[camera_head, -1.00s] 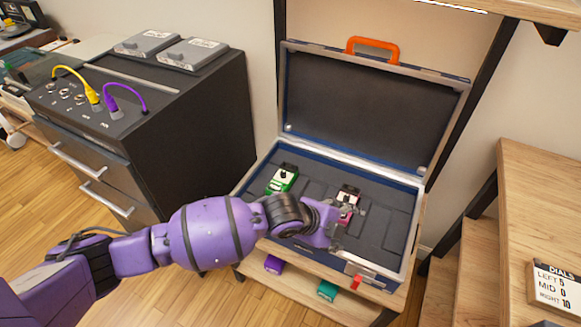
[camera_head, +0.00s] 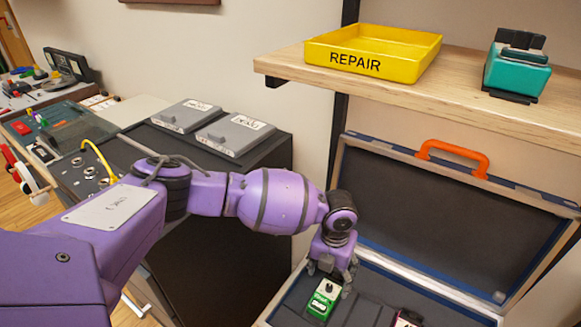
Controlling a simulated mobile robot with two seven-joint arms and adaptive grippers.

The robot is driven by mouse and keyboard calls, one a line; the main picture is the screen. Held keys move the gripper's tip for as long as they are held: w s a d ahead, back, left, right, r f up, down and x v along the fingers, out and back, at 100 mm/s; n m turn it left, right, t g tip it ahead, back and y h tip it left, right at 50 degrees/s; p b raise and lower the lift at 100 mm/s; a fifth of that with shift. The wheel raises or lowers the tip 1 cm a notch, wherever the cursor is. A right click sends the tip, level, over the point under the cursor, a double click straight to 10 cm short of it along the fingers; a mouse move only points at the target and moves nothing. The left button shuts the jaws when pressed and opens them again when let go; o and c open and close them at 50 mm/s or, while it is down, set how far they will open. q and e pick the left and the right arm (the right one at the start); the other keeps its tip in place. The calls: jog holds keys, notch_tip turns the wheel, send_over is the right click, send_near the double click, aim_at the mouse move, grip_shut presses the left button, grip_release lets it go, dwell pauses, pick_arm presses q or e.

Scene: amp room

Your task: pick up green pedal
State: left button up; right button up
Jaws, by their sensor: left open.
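The green pedal (camera_head: 321,301) sits in the open case (camera_head: 458,231), at its left side, near the bottom of the head view. It has a white label and a pale upper end with a knob. My left gripper (camera_head: 329,270) points down at the far end of the green pedal, with its open fingers close around or just above that end. I cannot tell whether they touch it. My right gripper is not in view.
A pink pedal (camera_head: 407,318) lies in the case to the right, cut off by the frame. A yellow REPAIR tray (camera_head: 372,53) and a teal pedal (camera_head: 517,72) stand on the shelf above. The black cabinet (camera_head: 232,228) is left of the case.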

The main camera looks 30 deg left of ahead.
aim_at(329, 287)
pick_arm(q)
jog(key=shift+s+a+m, duration=0.1)
jog(key=shift+s+m, duration=0.1)
jog(key=shift+m, duration=0.3)
jog(key=shift+s, duration=0.25)
jog(key=shift+m, duration=0.3)
jog(key=f, duration=0.7)
jog(key=shift+w+d+f+b, duration=0.2)
jog(key=shift+d+f+b, duration=0.05)
jog(key=shift+d+b, duration=0.15)
jog(key=c, duration=1.6)
jog(key=shift+r, duration=0.1)
jog(key=shift+c, duration=0.2)
jog(key=shift+r, duration=0.1)
